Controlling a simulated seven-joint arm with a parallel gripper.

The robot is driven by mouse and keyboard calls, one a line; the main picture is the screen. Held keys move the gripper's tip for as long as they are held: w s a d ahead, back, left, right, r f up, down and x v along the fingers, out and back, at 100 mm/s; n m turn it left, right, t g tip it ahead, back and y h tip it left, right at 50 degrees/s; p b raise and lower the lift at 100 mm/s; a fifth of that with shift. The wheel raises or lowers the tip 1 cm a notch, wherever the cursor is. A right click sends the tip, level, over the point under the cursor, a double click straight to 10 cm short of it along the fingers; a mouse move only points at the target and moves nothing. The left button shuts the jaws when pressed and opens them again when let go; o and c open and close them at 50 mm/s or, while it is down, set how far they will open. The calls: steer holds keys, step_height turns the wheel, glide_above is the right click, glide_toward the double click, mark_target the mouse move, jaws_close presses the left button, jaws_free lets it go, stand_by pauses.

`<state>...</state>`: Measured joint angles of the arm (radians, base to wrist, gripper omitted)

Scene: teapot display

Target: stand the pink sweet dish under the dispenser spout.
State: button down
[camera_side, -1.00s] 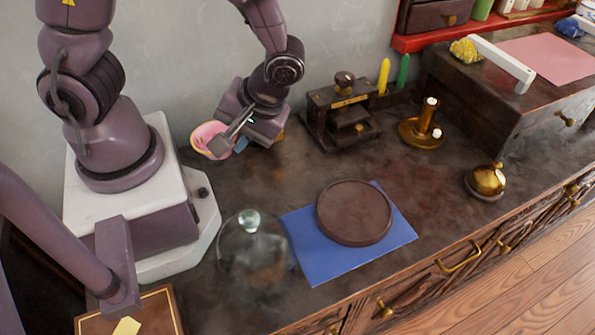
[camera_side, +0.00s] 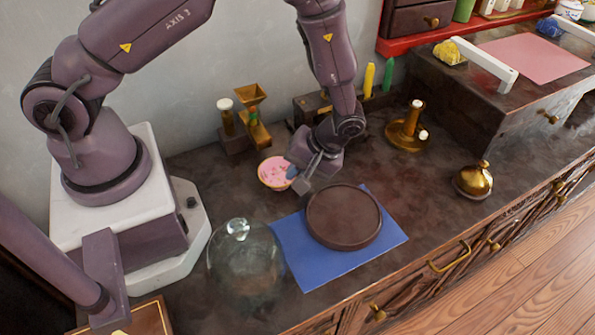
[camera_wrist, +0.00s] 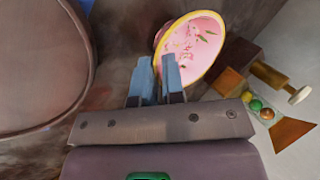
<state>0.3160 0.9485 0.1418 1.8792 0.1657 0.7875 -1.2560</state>
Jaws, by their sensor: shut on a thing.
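The pink sweet dish (camera_side: 273,172), with a yellow rim and a pink speckled inside, is at the blue fingertips of my gripper (camera_side: 292,173) in the side view. My gripper is shut on its edge. The wrist view shows the dish (camera_wrist: 195,45) just beyond the fingers (camera_wrist: 157,72). I cannot tell whether it is clear of the counter. The dispenser (camera_side: 250,95), with a brass funnel top and a dark base, stands behind the dish, slightly left. In the wrist view the dispenser (camera_wrist: 283,130) is at the right, with coloured balls. Its spout is not clear.
A round dark board (camera_side: 345,217) lies on a blue mat (camera_side: 310,268) in front of my gripper. A glass dome (camera_side: 243,262) stands left of the mat. A brass candle holder (camera_side: 407,130) and brass bell (camera_side: 474,180) are at the right. Counter left of the dish is clear.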

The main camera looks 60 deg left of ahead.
steer(key=shift+f, duration=0.3)
steer(key=shift+f, duration=0.15)
steer(key=c, duration=1.2)
jaws_free()
steer(key=v, duration=1.3)
steer(key=s+a+r+m+t+h, duration=0.2)
steer(key=s+r, duration=0.1)
steer(key=r, duration=0.5)
steer(key=s+a+r+m+t+h, duration=0.1)
steer(key=s+a+r+m+t, duration=0.15)
steer(key=r, duration=0.55)
steer(key=s+r+m+t, duration=0.2)
steer(key=s, duration=0.1)
steer(key=s+a+r+m+t, duration=0.1)
steer(key=s+r+m, duration=0.1)
steer(key=s, duration=0.2)
steer(key=s+r+m+t, duration=0.2)
steer(key=s, duration=0.1)
steer(key=shift+s+a+r+t+h, duration=0.3)
steer(key=shift+t+h, duration=0.05)
steer(key=shift+h, duration=0.05)
